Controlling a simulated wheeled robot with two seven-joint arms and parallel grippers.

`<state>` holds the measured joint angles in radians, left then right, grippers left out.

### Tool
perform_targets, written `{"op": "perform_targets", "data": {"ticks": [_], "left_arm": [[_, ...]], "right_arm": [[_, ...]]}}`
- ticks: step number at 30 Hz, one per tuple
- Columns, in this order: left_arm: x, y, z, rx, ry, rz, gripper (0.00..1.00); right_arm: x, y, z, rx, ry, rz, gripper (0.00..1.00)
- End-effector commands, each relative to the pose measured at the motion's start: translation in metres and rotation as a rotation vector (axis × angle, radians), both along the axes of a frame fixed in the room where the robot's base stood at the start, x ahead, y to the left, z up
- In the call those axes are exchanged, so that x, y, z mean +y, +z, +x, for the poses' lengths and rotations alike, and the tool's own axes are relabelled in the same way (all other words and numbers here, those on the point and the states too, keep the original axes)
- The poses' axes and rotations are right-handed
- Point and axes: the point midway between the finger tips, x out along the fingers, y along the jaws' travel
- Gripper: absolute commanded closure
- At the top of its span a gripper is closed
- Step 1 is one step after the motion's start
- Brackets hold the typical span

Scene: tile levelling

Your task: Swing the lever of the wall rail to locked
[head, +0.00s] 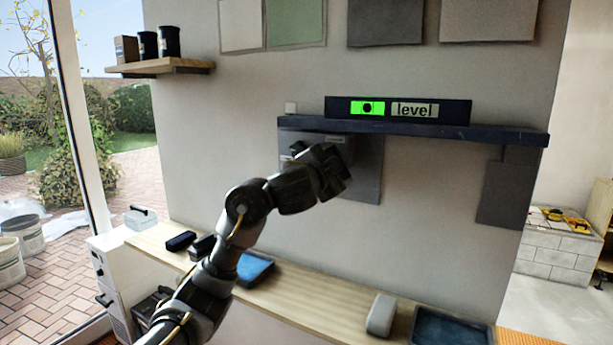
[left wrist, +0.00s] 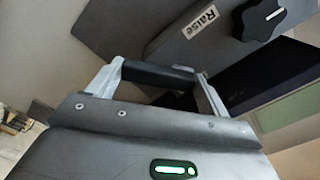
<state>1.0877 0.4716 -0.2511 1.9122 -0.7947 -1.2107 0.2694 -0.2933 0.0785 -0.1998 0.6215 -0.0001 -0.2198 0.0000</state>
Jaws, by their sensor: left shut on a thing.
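The wall rail (head: 450,131) is a long dark ledge on the grey wall in the head view. A level (head: 440,110) with a green window and the word "level" rests on it. My left gripper (head: 333,165) is just below the rail's left part and hides what it holds there. In the left wrist view my left gripper (left wrist: 158,86) has its two pale fingers at the ends of a black bar, which appears to be the lever (left wrist: 157,74). It is shut on this bar. I cannot tell the lever's setting. My right gripper is not in view.
A black knob (left wrist: 262,18) beside a "Raise" label is close to the left gripper. Below, a wooden bench (head: 310,297) carries a blue tray (head: 254,268) and a grey block (head: 382,314). A shelf with dark canisters (head: 168,40) hangs at the upper left.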

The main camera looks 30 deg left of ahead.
Motion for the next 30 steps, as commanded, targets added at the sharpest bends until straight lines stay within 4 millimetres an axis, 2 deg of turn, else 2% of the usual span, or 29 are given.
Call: {"op": "perform_targets", "data": {"ticks": [4,15,30], "left_arm": [[-0.004,-0.004,0.004,0.008,-0.011,0.142,0.62],[0.005,-0.008,0.003,0.013,-0.012,0.420,0.62],[0.010,-0.009,0.003,0.017,-0.011,0.557,0.62]], "right_arm": [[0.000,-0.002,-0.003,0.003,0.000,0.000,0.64],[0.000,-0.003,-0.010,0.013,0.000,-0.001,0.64],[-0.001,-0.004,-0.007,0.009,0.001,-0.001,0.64]]}}
